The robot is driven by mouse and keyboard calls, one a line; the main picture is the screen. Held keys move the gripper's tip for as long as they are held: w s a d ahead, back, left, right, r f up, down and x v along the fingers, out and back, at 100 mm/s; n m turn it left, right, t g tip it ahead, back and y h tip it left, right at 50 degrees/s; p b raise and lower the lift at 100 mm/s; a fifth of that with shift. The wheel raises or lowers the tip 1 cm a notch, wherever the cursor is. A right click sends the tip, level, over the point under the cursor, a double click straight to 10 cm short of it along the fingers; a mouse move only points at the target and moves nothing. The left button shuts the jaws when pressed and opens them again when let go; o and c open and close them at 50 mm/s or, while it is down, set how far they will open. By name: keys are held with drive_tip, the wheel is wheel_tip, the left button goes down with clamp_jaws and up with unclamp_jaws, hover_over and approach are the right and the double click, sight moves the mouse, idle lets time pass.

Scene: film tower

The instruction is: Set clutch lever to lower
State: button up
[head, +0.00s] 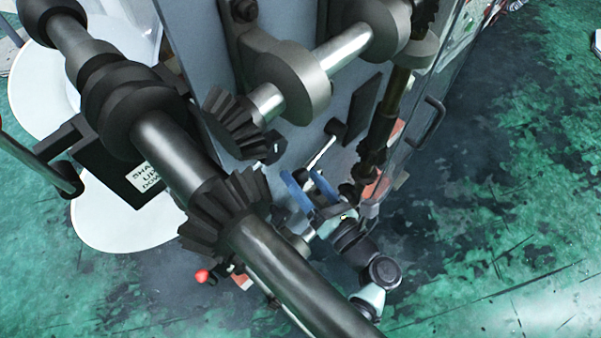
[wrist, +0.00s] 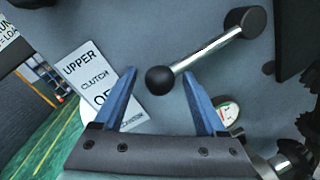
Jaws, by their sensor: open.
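The clutch lever (wrist: 205,52) is a bright metal rod with a black ball knob (wrist: 160,79) at its lower left end and a dark round hub (wrist: 245,21) at its upper right end. It also shows in the head view (head: 322,152), on the grey panel, slanting down to the left from its hub. My gripper (wrist: 160,73) has two blue fingers, open, one on each side of the knob in the wrist view. Contact with the knob cannot be told. In the head view my gripper (head: 303,177) is just below the lever.
A white plate reading UPPER, CLUTCH (wrist: 92,78) is partly hidden behind the left finger. A large dark shaft with a bevel gear (head: 225,205) crosses in front of my arm in the head view. A handle (head: 430,122) and a vertical rod stand to the right. Green floor (head: 500,230) lies open at right.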

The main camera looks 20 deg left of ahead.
drive_tip(key=shift+w+a, duration=0.25)
drive_tip(key=shift+a, duration=0.25)
clamp_jaws()
